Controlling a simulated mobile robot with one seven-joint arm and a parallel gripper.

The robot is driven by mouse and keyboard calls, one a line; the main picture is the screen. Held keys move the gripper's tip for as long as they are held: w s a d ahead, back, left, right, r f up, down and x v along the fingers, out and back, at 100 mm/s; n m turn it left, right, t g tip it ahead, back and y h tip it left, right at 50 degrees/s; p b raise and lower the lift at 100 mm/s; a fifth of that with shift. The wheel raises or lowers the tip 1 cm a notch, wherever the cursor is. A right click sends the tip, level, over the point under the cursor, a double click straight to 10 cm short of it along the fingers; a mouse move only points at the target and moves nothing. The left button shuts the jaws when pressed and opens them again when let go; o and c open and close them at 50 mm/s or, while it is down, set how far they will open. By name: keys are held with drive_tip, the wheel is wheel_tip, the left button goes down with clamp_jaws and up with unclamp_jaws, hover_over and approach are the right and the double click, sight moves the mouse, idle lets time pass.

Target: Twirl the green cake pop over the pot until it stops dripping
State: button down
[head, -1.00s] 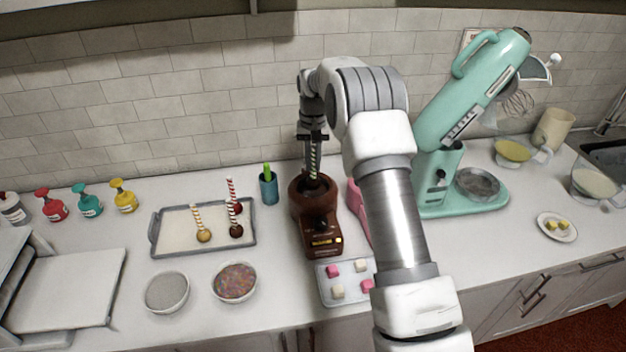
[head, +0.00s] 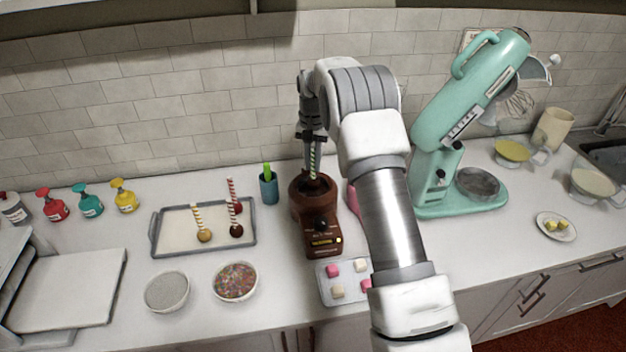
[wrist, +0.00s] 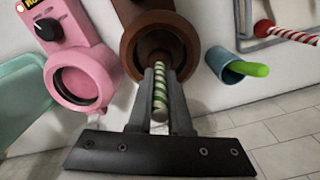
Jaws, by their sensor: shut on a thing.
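My gripper (head: 312,143) points down over the brown melting pot (head: 321,234). It is shut on the green-striped stick of the green cake pop (head: 313,160). In the wrist view the green and white stick (wrist: 159,92) stands between my two fingers (wrist: 160,75), in front of the brown pot (wrist: 136,62). The stick's lower end goes down toward the pot's opening. The cake pop's ball is hidden, so I cannot tell whether it drips or touches the chocolate.
A tray (head: 157,250) with several striped-stick cake pops stands left of the pot. A blue cup (head: 269,188) is close to the pot's left. A pink pot (wrist: 85,75) stands beside it, partly behind my arm. A small tray of cubes (head: 326,290) lies in front.

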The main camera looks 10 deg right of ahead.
sight(313, 147)
drive_tip(key=shift+m, duration=0.5)
drive_tip(key=shift+r+p, duration=1.7)
drive_tip(key=shift+r, duration=0.85)
drive_tip(key=shift+s, duration=0.1)
